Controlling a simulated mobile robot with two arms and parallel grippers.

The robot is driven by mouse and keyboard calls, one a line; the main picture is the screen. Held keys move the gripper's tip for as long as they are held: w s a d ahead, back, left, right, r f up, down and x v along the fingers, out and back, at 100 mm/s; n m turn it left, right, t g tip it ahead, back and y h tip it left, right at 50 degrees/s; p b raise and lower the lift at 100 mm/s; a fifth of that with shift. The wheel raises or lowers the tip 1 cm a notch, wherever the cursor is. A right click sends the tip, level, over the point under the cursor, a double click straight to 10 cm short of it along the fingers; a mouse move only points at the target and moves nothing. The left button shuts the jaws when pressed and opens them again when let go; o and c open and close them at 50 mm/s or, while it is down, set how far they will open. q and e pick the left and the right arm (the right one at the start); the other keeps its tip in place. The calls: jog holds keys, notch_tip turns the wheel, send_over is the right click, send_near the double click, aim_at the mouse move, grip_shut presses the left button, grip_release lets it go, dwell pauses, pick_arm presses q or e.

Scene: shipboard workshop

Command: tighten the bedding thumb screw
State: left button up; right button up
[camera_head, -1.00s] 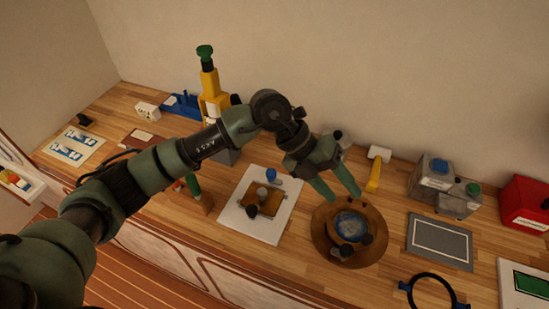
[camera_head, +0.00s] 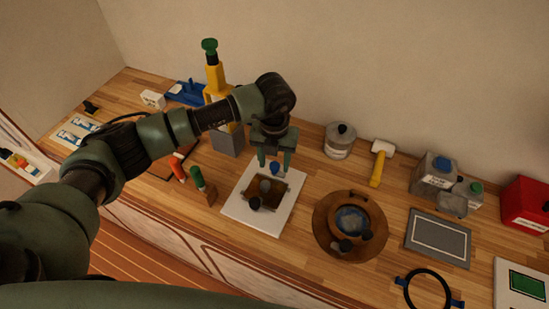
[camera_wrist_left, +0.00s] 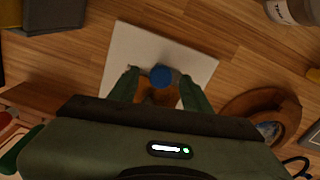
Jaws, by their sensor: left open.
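A blue round knob (camera_head: 275,168), which looks like the bedding thumb screw, stands at the back of a brown fixture (camera_head: 279,189) on a white plate (camera_head: 257,218). The left wrist view also shows the blue knob (camera_wrist_left: 160,76). My left gripper (camera_head: 274,163) points down over the back of the plate. It is open, with one finger on each side of the knob; I cannot tell whether they touch it. In the left wrist view, my left gripper (camera_wrist_left: 157,78) hides most of the brown fixture. My right gripper is out of view.
A round wooden bowl (camera_head: 327,238) stands right of the plate. Red- and green-handled tools (camera_head: 197,178) stand left of it. A lidded jar (camera_head: 339,140) and a mallet (camera_head: 379,160) are behind. A yellow device (camera_head: 214,80) stands behind my arm.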

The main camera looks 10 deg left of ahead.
pick_arm(q)
jog(key=shift+f, duration=0.15)
grip_shut()
jog(key=shift+f+m+b, duration=0.15)
jog(key=shift+m+b, duration=0.35)
jog(key=shift+b, duration=0.35)
jog(key=m+b, duration=1.2)
jog(key=b, duration=0.3)
jog(key=shift+w+a, duration=0.1)
jog(key=shift+w, duration=0.05)
jog(key=shift+m+b, duration=1.15)
jog(key=shift+m, duration=0.05)
jog(key=shift+r+m+b, duration=0.25)
jog(key=shift+m+b, duration=0.55)
jog(key=shift+m, duration=0.4)
grip_release()
